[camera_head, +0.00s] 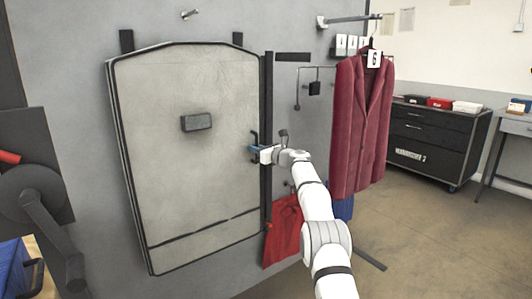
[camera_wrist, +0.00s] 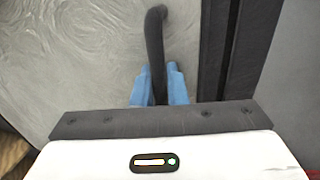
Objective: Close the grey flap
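The grey flap (camera_head: 185,170) is a large pale panel with a dark edge, upright against the grey wall. I cannot tell whether its right edge stands slightly off the frame. A small dark block (camera_head: 197,122) sits on its face. A dark curved handle (camera_wrist: 156,45) is at its right edge. My gripper (camera_head: 253,150) is at this handle. In the wrist view its blue fingers (camera_wrist: 160,88) lie on both sides of the handle, close against it, and look shut on it. The fingertips' contact is partly hidden.
A dark upright post (camera_head: 267,120) stands just right of the flap. A maroon coat (camera_head: 360,125) hangs further right, and a red cloth (camera_head: 284,232) hangs below my gripper. A black drawer cabinet (camera_head: 433,143) stands at the back right. Floor at right is clear.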

